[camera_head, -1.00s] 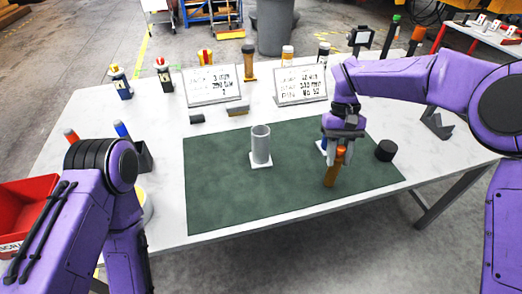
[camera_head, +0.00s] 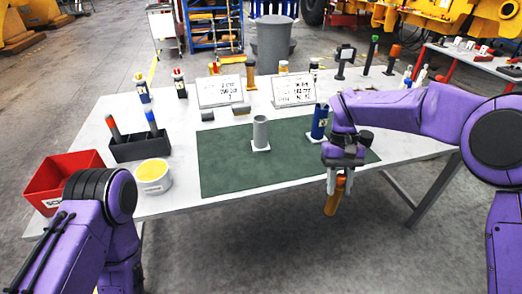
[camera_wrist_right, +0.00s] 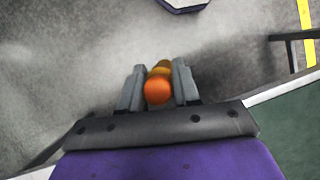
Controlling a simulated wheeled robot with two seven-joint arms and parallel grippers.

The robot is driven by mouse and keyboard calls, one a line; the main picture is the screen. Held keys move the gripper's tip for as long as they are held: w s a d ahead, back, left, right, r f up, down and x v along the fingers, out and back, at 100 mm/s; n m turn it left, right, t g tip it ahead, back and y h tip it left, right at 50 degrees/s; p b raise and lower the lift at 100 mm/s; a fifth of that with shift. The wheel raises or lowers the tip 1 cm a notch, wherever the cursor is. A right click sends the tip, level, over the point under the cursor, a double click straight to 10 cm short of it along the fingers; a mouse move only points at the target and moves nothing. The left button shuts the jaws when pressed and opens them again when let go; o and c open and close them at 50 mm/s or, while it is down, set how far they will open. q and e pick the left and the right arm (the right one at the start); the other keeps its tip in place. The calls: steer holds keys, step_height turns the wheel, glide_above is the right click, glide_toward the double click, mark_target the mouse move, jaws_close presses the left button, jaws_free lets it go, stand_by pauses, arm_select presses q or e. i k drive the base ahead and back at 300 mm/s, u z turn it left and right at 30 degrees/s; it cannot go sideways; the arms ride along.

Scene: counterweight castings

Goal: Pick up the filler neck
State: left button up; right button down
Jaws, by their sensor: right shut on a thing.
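My right gripper (camera_head: 338,178) is shut on an orange-and-mustard cylinder (camera_head: 333,202), which hangs slightly tilted in front of the table's front edge, over the floor. In the right wrist view, the two fingers (camera_wrist_right: 159,90) flank its round orange end (camera_wrist_right: 158,90). A grey open tube (camera_head: 260,132) on a square white base stands upright on the green mat (camera_head: 225,177). I cannot tell for sure which of these is the filler neck. Only the left arm's upper links show; its gripper is out of view.
A blue cylinder (camera_head: 319,121) and a black round piece (camera_head: 365,138) stand near the mat's right side. A dark holder (camera_head: 140,150), a white tub (camera_head: 153,177) and a red bin (camera_head: 55,180) are at left. Two sign boards (camera_head: 220,92) stand behind. The mat's front is clear.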

mark_target(260, 142)
steer(key=k, duration=0.3)
steer(key=z, duration=1.15)
steer(key=i, duration=1.05)
steer(key=u, duration=1.3)
